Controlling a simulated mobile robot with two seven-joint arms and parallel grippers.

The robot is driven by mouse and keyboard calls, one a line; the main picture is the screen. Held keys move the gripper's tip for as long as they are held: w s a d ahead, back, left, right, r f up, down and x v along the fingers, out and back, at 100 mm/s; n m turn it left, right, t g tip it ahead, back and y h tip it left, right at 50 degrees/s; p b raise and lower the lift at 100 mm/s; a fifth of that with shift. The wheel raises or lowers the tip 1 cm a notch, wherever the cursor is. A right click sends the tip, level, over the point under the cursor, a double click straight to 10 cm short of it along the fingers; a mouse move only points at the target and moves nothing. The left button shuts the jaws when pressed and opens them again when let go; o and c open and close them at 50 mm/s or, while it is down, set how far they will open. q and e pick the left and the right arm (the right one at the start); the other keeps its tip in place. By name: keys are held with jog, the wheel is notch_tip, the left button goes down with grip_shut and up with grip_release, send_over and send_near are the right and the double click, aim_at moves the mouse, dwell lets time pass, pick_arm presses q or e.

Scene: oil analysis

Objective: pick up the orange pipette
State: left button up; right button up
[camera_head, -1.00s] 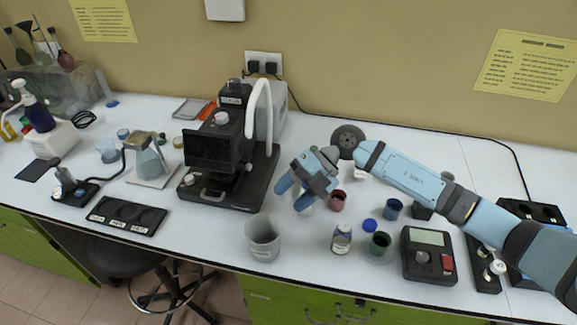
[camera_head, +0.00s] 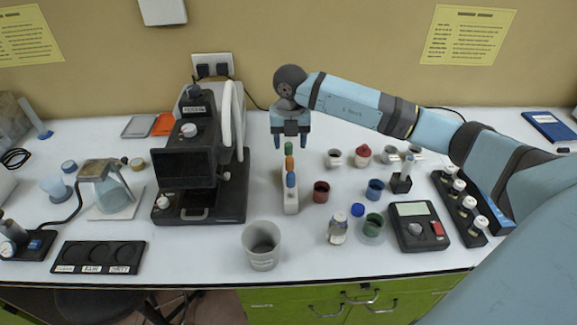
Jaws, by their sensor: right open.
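A narrow white rack (camera_head: 291,205) stands on the bench just right of the black microscope-like instrument. Three coloured tops stand in a row on it: green (camera_head: 289,149) at the back, orange (camera_head: 289,163) in the middle and blue (camera_head: 290,181) in front. The orange one appears to be the orange pipette; its lower part is hidden by the blue one. My right gripper (camera_head: 290,144) points down at the back end of the row, with its fingers apart and empty. In the picture its fingertips lie on either side of the green top, just above the orange one. My left gripper is not in view.
The black instrument (camera_head: 230,200) stands close on the left. A grey beaker (camera_head: 263,250) is at the front edge. Several small coloured jars, such as a dark red one (camera_head: 321,194), and a meter (camera_head: 419,227) stand to the right.

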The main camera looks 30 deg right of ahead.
aim_at(290, 157)
notch_tip(290, 157, down, 3)
jog(key=shift+f, duration=0.1)
jog(key=shift+w+f+p, duration=0.15)
jog(key=shift+f+p, duration=0.65)
jog(key=shift+f, duration=1.8)
jog(key=c, duration=0.6)
